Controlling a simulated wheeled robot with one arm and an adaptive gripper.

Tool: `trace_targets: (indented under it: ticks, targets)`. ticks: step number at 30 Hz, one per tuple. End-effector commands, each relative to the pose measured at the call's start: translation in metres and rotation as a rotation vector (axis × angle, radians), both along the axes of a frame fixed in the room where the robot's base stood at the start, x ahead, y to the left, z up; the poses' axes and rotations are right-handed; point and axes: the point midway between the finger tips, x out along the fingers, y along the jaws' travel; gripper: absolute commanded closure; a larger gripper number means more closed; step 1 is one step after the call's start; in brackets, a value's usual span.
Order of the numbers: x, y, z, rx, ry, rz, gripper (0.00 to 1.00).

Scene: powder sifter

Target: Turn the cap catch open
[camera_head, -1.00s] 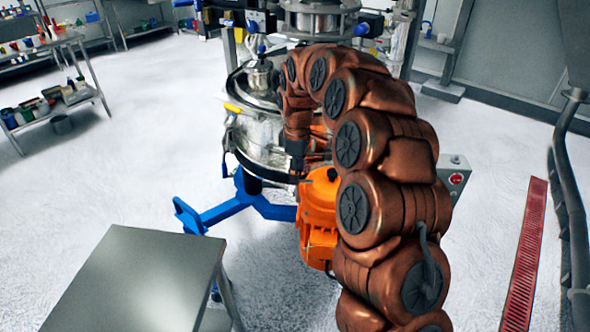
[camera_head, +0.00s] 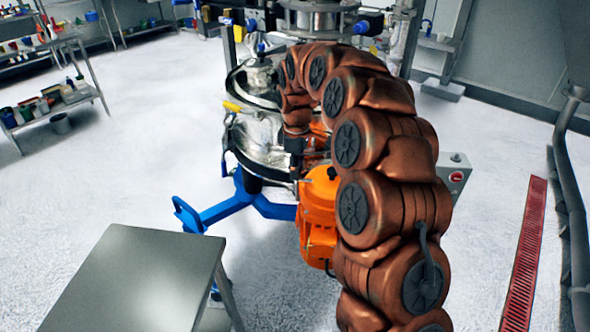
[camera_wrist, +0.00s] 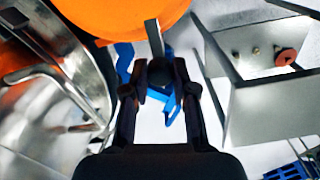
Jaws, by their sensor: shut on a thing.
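The powder sifter (camera_head: 256,142) is a round metal machine on blue legs, partly behind my arm in the head view. In the wrist view, my gripper (camera_wrist: 160,75) is shut on a dark round knob below a flat grey metal lever (camera_wrist: 153,38). This looks like the cap catch, though its pivot is not clear. The knob sits between both fingertips. The sifter's shiny metal rim (camera_wrist: 85,65) fills the left of the wrist view. In the head view, my gripper (camera_head: 296,166) is near the sifter's right side, small and partly hidden.
An orange motor (camera_head: 318,210) is just below my gripper; its edge shows at the wrist view's top (camera_wrist: 120,15). A grey table (camera_head: 140,275) stands at front left. A grey control box (camera_head: 456,174) is right of my arm. Open floor lies to the left.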

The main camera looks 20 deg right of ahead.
Motion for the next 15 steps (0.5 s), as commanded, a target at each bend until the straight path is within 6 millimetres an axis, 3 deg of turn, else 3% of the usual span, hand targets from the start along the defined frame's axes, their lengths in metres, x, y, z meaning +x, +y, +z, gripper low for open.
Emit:
trace_targets:
  ticks: [15]
  targets:
    - [-0.0015, -0.0013, -0.0061, 0.001, 0.006, -0.388, 1.0]
